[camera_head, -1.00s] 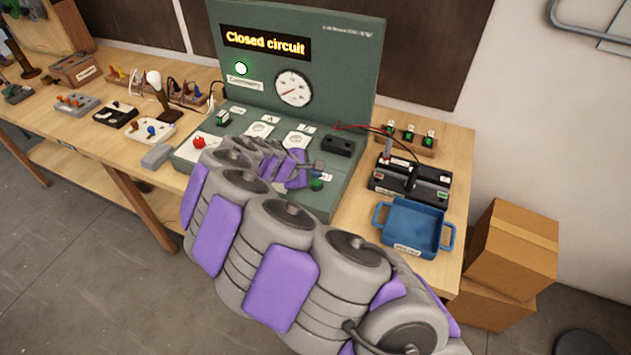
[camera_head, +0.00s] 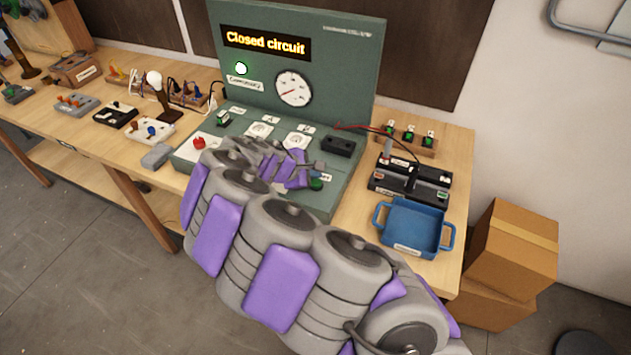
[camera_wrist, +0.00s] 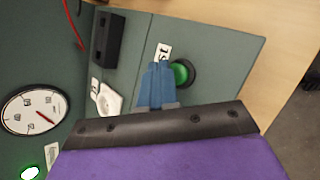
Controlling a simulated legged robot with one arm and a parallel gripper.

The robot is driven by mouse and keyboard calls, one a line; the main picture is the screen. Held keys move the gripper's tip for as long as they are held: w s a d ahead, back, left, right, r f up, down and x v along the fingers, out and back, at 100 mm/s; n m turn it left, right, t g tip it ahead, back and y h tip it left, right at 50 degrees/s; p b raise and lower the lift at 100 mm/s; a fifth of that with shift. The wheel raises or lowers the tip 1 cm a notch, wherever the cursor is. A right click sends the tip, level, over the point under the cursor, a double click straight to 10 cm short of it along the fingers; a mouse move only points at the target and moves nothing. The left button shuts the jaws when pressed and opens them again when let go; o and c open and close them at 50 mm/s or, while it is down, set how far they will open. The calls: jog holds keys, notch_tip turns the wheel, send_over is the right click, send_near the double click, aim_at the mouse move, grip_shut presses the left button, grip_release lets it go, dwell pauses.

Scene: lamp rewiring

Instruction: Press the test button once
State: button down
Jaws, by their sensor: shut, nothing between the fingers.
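The test button is a green round button in a dark ring (camera_wrist: 183,73) near the front right corner of the green console; it also shows in the head view (camera_head: 316,184), just past my gripper. A white label (camera_wrist: 163,52), partly covered by my fingers, sits beside it. My gripper (camera_wrist: 157,67) is shut and empty, its blue fingers together. In the wrist view the fingertips overlap the area immediately left of the button; I cannot tell their height above the panel or whether they touch it. In the head view my gripper (camera_head: 319,166) is small and partly hidden by my arm.
The console display (camera_head: 265,42) reads "Closed circuit", and a green lamp (camera_head: 241,68) is lit beside the gauge (camera_head: 293,88). A black block (camera_head: 338,145), a red knob (camera_head: 199,142) and sockets are on the panel. A blue tray (camera_head: 381,217) stands to the right.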

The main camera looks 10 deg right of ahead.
aim_at(314, 184)
jog(key=shift+f, duration=0.1)
dwell(0.6)
jog(key=shift+f, duration=0.25)
jog(key=shift+f, duration=0.4)
dwell(0.6)
jog(key=shift+r+p, duration=0.15)
jog(key=shift+p, duration=0.15)
jog(key=shift+r+p, duration=0.6)
jog(key=shift+r, duration=0.1)
jog(key=shift+r+p, duration=1.85)
jog(key=shift+r, duration=0.7)
